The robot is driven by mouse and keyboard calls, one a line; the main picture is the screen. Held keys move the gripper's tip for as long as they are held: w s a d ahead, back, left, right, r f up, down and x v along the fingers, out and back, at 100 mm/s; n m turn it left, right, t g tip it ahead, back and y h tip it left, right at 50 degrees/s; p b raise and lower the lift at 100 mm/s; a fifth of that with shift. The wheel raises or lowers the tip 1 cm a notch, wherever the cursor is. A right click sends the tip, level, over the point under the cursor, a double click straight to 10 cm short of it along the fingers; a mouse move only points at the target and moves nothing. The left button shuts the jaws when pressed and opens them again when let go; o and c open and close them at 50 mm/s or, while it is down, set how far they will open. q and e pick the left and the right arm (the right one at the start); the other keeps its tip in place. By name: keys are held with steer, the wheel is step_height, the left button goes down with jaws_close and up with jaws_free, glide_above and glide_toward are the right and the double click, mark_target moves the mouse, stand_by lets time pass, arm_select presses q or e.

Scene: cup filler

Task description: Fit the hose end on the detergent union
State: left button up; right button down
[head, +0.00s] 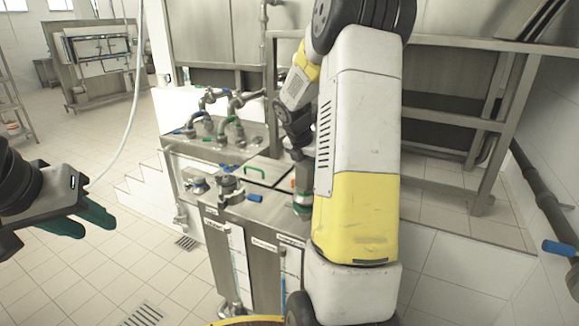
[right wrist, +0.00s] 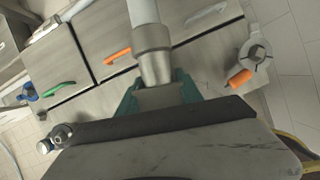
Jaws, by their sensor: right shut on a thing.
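In the right wrist view, my right gripper (right wrist: 160,95) is shut on the metal hose end (right wrist: 154,62), with teal fingers on both sides of it. A pale hose (right wrist: 143,12) runs from the hose end out of the top of the picture. A metal union with a blue lever (head: 228,187) stands on the steel tank. A fitting with an orange lever (right wrist: 255,50) shows in the wrist view. I cannot tell which is the detergent union. My left gripper (head: 88,220) is open and empty at the left.
The steel tank cabinet (head: 263,222) has small, unreadable front labels and a lid with a green handle (head: 252,171). Pipes with valves (head: 215,122) stand behind it. A white hose (head: 133,100) hangs at the left. Tiled floor (head: 100,265) is free left of the tank.

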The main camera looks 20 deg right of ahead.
mark_target(306, 162)
steer(key=shift+f, duration=0.85)
steer(key=c, duration=0.9)
jaws_free()
steer(key=shift+o, duration=1)
steer(key=v, duration=0.7)
steer(key=shift+a+r, duration=0.1)
steer(key=shift+r, duration=2.75)
steer(key=shift+s, duration=0.1)
